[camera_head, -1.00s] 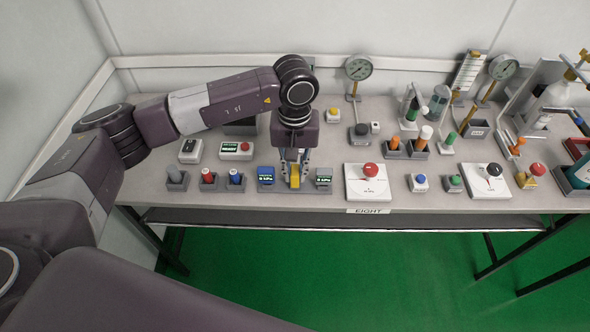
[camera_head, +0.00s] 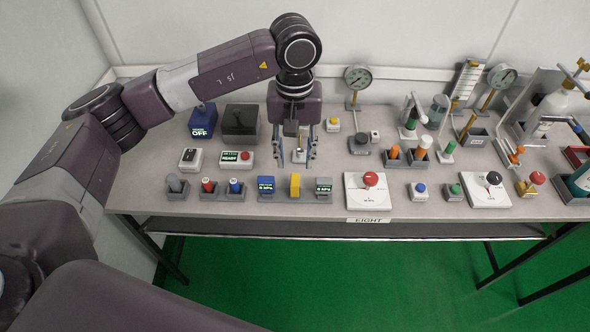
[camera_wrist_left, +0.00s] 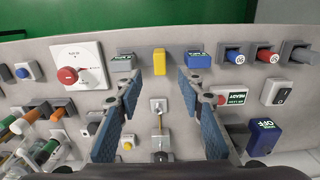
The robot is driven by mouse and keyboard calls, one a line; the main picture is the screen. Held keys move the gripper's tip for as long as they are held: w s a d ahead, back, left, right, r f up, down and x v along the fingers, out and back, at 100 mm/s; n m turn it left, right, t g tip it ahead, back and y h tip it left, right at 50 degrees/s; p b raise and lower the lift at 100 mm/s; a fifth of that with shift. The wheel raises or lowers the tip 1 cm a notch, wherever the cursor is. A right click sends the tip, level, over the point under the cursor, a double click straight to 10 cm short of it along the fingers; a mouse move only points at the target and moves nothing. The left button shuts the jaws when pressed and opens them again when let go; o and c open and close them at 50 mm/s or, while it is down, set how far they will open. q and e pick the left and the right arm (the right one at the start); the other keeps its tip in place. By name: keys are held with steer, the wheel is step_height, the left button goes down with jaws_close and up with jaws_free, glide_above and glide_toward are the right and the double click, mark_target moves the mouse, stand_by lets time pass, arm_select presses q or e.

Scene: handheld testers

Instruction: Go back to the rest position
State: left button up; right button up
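My left gripper (camera_head: 294,158) hangs above the grey table (camera_head: 240,207), pointing down, with its two fingers apart. The left wrist view shows its blue finger pads (camera_wrist_left: 158,92) wide open with nothing held between them. A yellow block (camera_head: 294,185) stands upright on the table between two small display units, in front of and below the fingertips. The yellow block also shows in the left wrist view (camera_wrist_left: 159,61), beyond the fingertips and not touched. My right gripper is in neither view.
A white box with a red knob (camera_head: 370,180) is right of the yellow block. A blue OFF box (camera_head: 202,120) and a black box (camera_head: 240,121) stand left of my gripper. Gauges (camera_head: 357,77) and several testers fill the right side. Green floor (camera_head: 350,280) lies in front.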

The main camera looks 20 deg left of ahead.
arm_select(q)
steer(key=shift+r, duration=1.55)
